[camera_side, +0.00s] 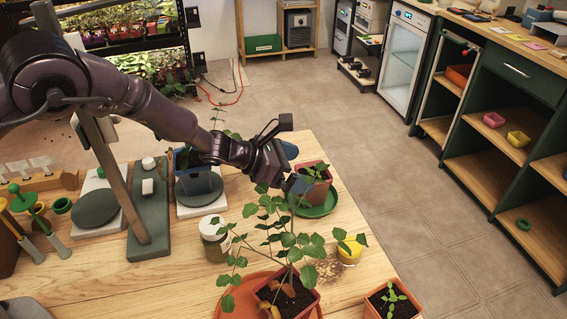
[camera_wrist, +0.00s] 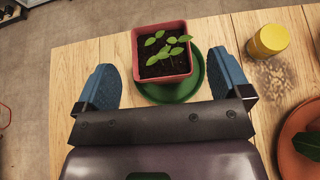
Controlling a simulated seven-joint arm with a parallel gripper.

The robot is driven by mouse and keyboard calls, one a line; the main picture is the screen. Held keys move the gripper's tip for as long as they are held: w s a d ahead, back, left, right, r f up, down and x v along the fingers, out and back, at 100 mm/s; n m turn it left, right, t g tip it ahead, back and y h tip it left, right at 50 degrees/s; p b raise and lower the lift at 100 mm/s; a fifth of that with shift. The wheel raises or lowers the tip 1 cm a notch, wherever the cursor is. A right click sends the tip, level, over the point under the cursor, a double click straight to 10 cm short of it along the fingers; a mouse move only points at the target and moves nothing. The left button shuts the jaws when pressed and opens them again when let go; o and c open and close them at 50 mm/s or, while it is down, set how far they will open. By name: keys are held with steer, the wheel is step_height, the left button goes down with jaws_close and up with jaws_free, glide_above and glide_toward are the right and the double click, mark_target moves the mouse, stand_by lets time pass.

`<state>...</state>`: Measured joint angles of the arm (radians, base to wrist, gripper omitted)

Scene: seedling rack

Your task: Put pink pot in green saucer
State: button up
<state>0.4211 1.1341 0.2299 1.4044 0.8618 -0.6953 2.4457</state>
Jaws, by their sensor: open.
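The pink pot (camera_side: 314,187), square with dark soil and a small green seedling, stands upright on the green saucer (camera_side: 318,210) near the table's far edge. In the wrist view the pink pot (camera_wrist: 163,57) sits over the green saucer (camera_wrist: 172,92), whose rim shows to the right and below. My gripper (camera_wrist: 165,88) is open, with one blue finger on each side of the saucer and apart from the pot. In the side view my gripper (camera_side: 290,168) is just left of the pot, and its fingers are partly hidden.
A jar (camera_side: 214,238) and a blue pot (camera_side: 197,186) stand to the left. Bare wood lies around the saucer.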

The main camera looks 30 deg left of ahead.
steer(key=shift+v, duration=2)
